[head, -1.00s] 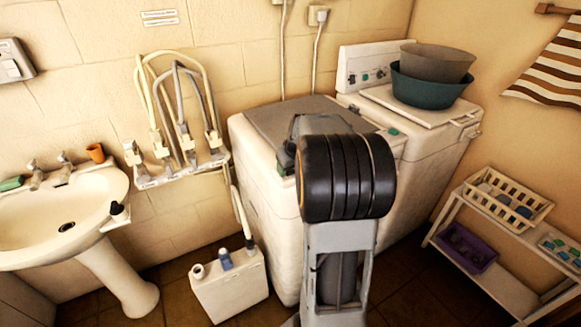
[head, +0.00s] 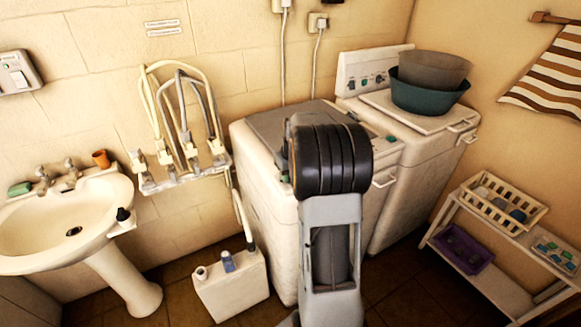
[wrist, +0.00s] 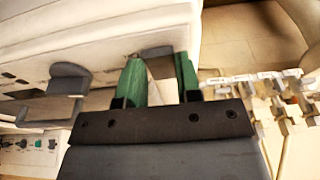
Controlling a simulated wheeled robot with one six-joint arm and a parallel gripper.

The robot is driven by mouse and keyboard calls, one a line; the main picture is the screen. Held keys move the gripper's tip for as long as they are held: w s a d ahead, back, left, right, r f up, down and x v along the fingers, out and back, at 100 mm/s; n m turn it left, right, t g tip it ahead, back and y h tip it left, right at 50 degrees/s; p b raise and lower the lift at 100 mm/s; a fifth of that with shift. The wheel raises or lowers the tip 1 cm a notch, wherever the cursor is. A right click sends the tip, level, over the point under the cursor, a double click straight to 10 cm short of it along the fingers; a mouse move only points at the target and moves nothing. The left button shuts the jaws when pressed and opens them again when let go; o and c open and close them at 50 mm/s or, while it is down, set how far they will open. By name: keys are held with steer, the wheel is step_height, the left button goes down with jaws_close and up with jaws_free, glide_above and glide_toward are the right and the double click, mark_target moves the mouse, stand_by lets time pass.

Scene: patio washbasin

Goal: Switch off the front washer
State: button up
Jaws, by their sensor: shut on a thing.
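The front washer (head: 262,205) is the nearer white machine with a grey lid (head: 268,128) and a small green spot (head: 391,139) on its top right part. My black wrist joint and grey arm cover part of its top and front. My gripper is hidden behind them in the head view. In the wrist view my gripper (wrist: 158,65) has two green fingers standing apart over a white machine surface. A grey bracket-like part (wrist: 70,78) shows left of the fingers.
A second washer (head: 425,140) with a knobbed panel (head: 372,72) and stacked basins (head: 430,95) stands behind right. Left are a hose rack (head: 190,175), a sink (head: 60,220) and a white canister (head: 232,290). A low shelf (head: 500,280) stands right.

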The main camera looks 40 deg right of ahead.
steer(key=shift+w+r+g, duration=0.1)
steer(key=shift+g, duration=0.2)
steer(key=o, duration=0.9)
steer(key=r, duration=0.4)
steer(key=s+r, duration=0.1)
steer(key=r, duration=0.4)
steer(key=s+r+b, duration=0.1)
steer(key=r, duration=0.3)
steer(key=shift+a+r, duration=0.15)
steer(key=shift+r, duration=0.2)
steer(key=shift+w, duration=0.1)
